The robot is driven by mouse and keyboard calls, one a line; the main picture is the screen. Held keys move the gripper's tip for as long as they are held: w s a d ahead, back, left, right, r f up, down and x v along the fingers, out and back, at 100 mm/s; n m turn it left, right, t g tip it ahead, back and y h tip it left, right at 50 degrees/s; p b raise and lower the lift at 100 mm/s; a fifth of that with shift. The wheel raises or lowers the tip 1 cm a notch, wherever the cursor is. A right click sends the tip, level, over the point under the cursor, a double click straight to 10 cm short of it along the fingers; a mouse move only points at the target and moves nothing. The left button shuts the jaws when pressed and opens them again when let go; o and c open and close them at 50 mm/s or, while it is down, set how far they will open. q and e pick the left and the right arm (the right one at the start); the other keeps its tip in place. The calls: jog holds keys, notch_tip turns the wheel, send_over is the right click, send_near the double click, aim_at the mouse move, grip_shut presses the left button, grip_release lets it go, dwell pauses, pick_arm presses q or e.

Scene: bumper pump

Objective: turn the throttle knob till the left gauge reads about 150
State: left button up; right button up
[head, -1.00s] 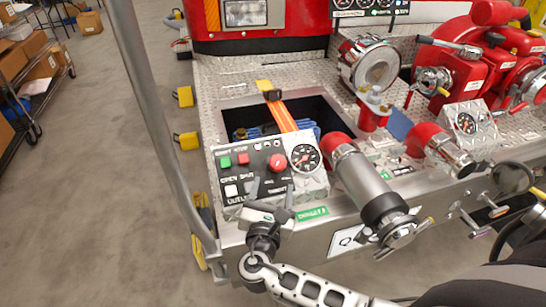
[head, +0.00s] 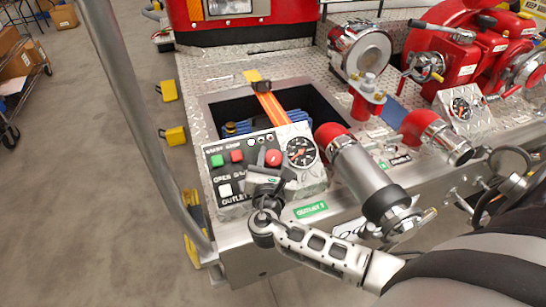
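The control panel (head: 232,204) sits at the front left of the metal deck. The red throttle knob (head: 273,157) is at its upper right. The left gauge (head: 301,152), with a black face, is just right of the knob; its reading is too small to tell. My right gripper (head: 272,164) is over the panel with its dark fingers apart, reaching up to the knob. The fingers seem to lie on either side of the knob; whether they touch it I cannot tell. My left gripper does not show.
A green button (head: 217,161), a red button (head: 236,156) and a white button (head: 225,190) are left of my gripper. A silver pipe with a red collar (head: 360,175) stands close on the right. A second gauge (head: 460,107) is farther right. A grey rail (head: 140,130) rises at left.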

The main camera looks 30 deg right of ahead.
jog(key=c, duration=0.3)
jog(key=shift+g, duration=0.3)
jog(key=m+g+h, duration=0.1)
jog(key=m+g, duration=0.1)
jog(key=m, duration=0.1)
jog(key=m+g+h, duration=0.2)
jog(key=shift+m+g+p, duration=0.3)
jog(key=shift+m+g, duration=0.1)
jog(key=m+g, duration=0.5)
jog(key=shift+p, duration=0.3)
jog(key=m+g+y, duration=0.1)
jog(key=m+g, duration=0.3)
jog(key=shift+g, duration=0.3)
jog(key=shift+m+g+y, duration=1.6)
jog(key=shift+m+y, duration=0.1)
jog(key=shift+m, duration=0.4)
jog(key=shift+s+f, duration=0.1)
